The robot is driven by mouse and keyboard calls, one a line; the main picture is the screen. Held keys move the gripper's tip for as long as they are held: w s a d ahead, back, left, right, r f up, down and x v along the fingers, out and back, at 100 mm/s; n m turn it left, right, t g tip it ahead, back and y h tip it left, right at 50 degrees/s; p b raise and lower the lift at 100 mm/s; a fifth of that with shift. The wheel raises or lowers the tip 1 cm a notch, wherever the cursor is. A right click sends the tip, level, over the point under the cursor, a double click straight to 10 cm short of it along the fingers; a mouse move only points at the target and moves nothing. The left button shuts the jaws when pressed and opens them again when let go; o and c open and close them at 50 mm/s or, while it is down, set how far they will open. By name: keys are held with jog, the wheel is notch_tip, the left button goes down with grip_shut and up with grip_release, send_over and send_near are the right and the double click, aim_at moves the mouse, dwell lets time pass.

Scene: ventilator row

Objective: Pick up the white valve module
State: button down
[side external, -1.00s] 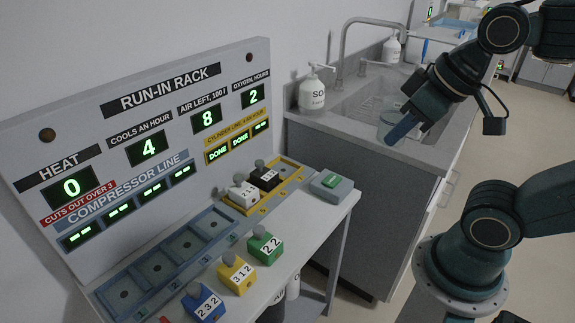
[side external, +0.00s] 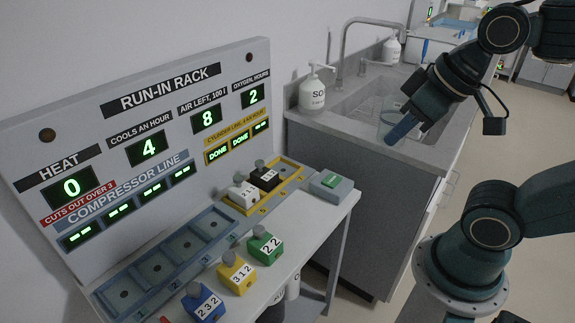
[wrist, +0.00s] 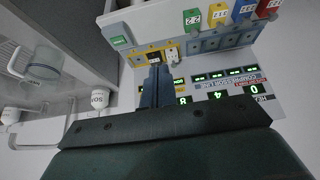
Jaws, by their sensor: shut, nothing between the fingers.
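The white valve module (side external: 243,194) with a grey knob and a number label sits in the yellow-framed tray (side external: 264,206) on the rack's shelf. A black module (side external: 265,179) sits just beside it in the same tray.
Green (side external: 265,246), yellow (side external: 236,275) and blue (side external: 203,303) modules stand along the shelf's front. A blue-grey tray (side external: 165,259) has empty bays. A grey box with a green button (side external: 331,186) is at the shelf's right end. A soap bottle (side external: 312,92) stands by the sink.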

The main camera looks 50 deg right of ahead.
jog(key=shift+c, duration=1)
grip_release()
jog(key=w+a+n+g+y, duration=0.1)
jog(key=w+n+g+y, duration=0.15)
jog(key=w+n, duration=1.25)
jog(key=w+d+f+n+g+y, duration=0.1)
jog(key=w+d+f, duration=0.1)
jog(key=w+f, duration=0.6)
jog(key=w+d+f+n+g+y, duration=0.1)
jog(key=w+d+f+n+g, duration=0.1)
jog(key=w+f, duration=0.6)
jog(key=w, duration=0.6)
jog(key=shift+f, duration=0.35)
